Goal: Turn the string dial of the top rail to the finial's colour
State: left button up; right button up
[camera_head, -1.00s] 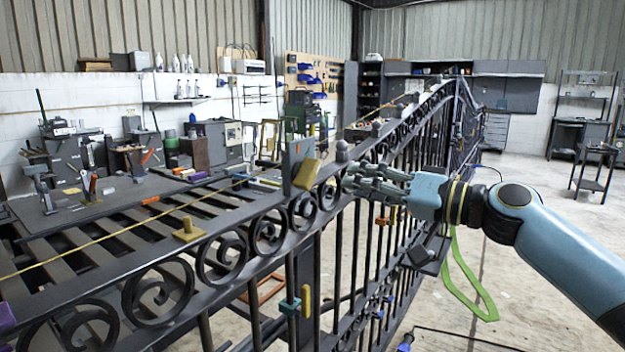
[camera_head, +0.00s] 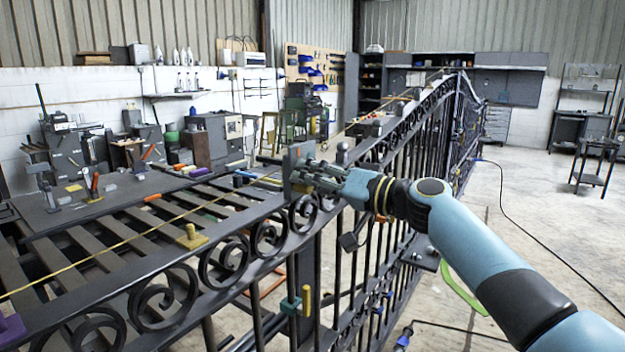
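A yellow string (camera_head: 120,243) runs along the gate's top rail (camera_head: 165,260) towards an upright dark grey plate (camera_head: 297,155). My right gripper (camera_head: 298,174) reaches in from the right with its fingers at this plate. The yellow block seen on the plate earlier is hidden behind the fingers. I cannot tell whether the fingers touch or grip it. A grey rounded knob (camera_head: 342,153) stands on the rail just beyond the gripper; I cannot tell whether it is the finial. No dial markings are readable. My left gripper is not in view.
Dark scrolls (camera_head: 225,263) and vertical bars fill the gate below the rail. A cluttered workbench (camera_head: 90,195) stands behind. Open floor (camera_head: 540,230) lies at right.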

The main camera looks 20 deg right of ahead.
grip_shut()
jog(key=m, duration=0.3)
jog(key=shift+m, duration=0.3)
jog(key=m, duration=0.5)
jog(key=shift+p, duration=0.4)
jog(key=shift+m, duration=0.3)
jog(key=shift+o, duration=0.6)
grip_release()
jog(key=shift+s, duration=0.1)
